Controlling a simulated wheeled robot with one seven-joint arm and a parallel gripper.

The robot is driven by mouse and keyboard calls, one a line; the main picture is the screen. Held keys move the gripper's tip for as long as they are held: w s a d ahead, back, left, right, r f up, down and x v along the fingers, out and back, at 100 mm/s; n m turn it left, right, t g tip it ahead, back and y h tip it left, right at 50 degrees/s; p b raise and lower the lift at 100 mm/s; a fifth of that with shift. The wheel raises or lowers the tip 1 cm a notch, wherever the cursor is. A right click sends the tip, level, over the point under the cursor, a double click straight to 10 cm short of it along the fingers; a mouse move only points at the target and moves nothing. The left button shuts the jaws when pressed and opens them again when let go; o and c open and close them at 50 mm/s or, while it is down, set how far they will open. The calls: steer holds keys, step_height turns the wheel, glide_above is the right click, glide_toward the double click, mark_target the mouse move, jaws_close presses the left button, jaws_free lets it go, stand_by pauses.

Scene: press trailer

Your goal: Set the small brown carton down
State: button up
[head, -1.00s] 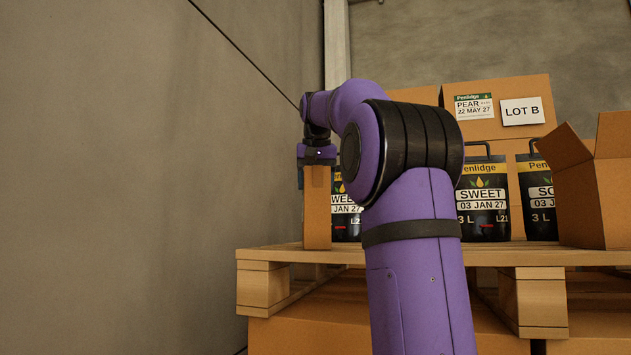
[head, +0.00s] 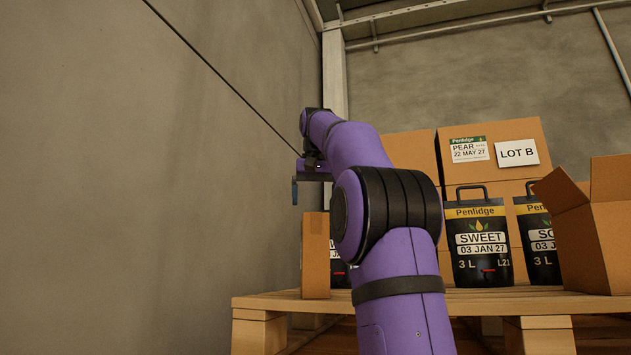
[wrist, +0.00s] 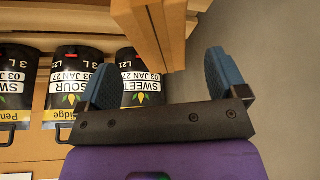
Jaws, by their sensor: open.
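The small brown carton (head: 316,255) stands upright on the left end of the pallet (head: 400,302) in the head view. Its upper part also shows in the wrist view (wrist: 150,28), beyond the fingers. My gripper (head: 296,192) is above the carton and a little to its left in the head view. In the wrist view my gripper (wrist: 165,80) has its two blue fingers wide apart with nothing held between them. The carton is clear of both fingers.
Black Penlidge pouches, one marked SWEET (head: 478,240), stand beside the carton. An open brown box (head: 598,235) is at the right. A large carton with a LOT B label (head: 500,165) stands behind. A bare wall (head: 150,180) rises close on the left.

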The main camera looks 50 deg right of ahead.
steer(key=shift+v, duration=2.25)
